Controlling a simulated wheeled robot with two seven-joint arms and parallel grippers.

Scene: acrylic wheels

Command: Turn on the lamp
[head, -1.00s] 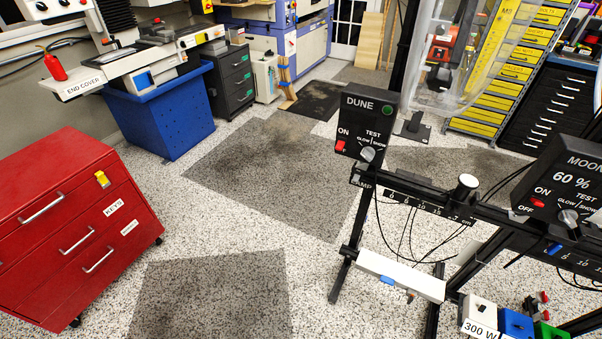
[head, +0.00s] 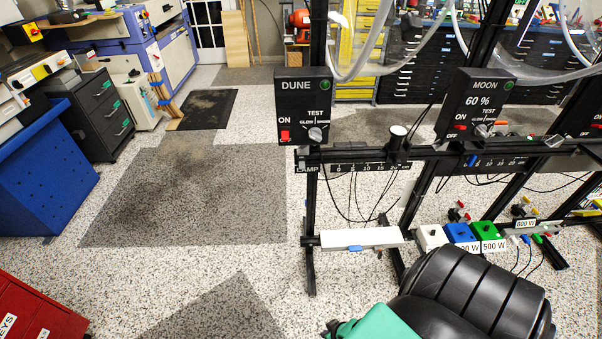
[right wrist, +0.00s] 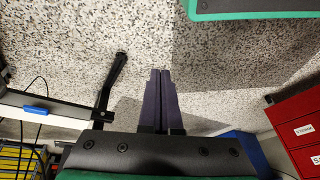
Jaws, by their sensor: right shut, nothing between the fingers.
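The black DUNE lamp box (head: 303,100) stands on the rail of a black frame in the head view. Its red switch (head: 285,136) sits under the word ON, beside a grey TEST knob (head: 315,134); a round green dot is at its upper right. A LAMP label (head: 307,169) is on the rail below. My left gripper is not in view.
A white bar (head: 350,238) and hanging cables are below the rail. White, blue and green (head: 487,236) power boxes stand to the right. A red cabinet (head: 35,315) and blue bin (head: 45,180) are at left. Open floor lies left of the frame.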

